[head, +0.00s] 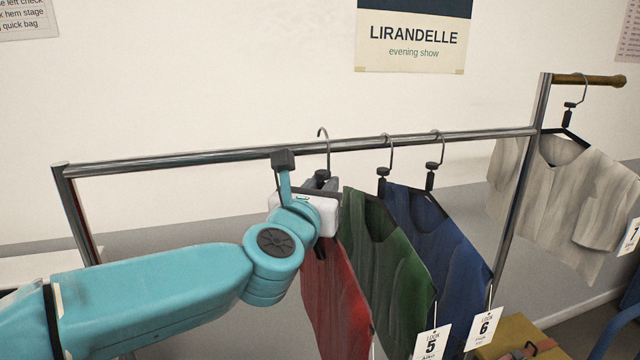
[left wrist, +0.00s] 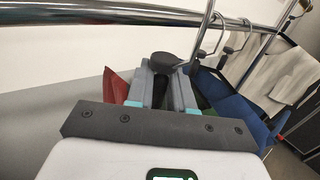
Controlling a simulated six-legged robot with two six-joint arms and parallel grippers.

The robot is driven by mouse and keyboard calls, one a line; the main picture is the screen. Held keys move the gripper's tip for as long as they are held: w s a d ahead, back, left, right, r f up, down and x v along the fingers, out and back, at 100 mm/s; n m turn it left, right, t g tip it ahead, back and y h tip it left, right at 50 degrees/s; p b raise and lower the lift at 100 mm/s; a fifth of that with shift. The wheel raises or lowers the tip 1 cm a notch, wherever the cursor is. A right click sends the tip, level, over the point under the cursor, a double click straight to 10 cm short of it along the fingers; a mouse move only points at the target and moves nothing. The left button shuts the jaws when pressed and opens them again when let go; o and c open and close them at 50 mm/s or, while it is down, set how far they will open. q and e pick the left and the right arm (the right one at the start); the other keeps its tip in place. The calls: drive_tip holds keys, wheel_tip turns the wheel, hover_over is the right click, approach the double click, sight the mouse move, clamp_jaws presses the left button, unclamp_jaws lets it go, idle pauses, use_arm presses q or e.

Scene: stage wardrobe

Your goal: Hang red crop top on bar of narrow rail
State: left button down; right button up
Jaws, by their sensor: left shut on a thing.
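The red crop top (head: 334,291) hangs from a hanger whose hook (head: 323,136) rises at the bar (head: 230,156) of the narrow rail. I cannot tell if the hook rests on the bar. My left gripper (head: 322,181) is shut on the hanger's dark grip block below the hook. In the left wrist view the fingers (left wrist: 165,90) close at the dark block (left wrist: 168,63), with a bit of red cloth (left wrist: 117,84) to the left. The bar (left wrist: 120,12) crosses the top there. My gripper and arm hide the top's upper part. My right gripper is not in view.
A green garment (head: 385,250) and a blue garment (head: 440,240) hang close to the right on the same bar, with tags 5 and 6. A pale top (head: 560,185) hangs on a brass-coloured bar (head: 590,80) further right. The bar's left part is free.

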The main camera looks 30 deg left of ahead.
use_arm(q)
drive_tip(key=shift+w+a, duration=0.35)
drive_tip(key=shift+a, duration=0.2)
drive_tip(key=shift+w+a+r, duration=0.1)
drive_tip(key=shift+w+a, duration=0.05)
drive_tip(key=shift+w, duration=0.15)
drive_tip(key=shift+w+a, duration=0.75)
drive_tip(key=shift+a, duration=0.2)
drive_tip(key=shift+w+a, duration=0.75)
drive_tip(key=shift+a, duration=0.15)
drive_tip(key=shift+f+b, duration=1.35)
drive_tip(key=shift+b, duration=0.05)
drive_tip(key=c, duration=0.9)
unclamp_jaws()
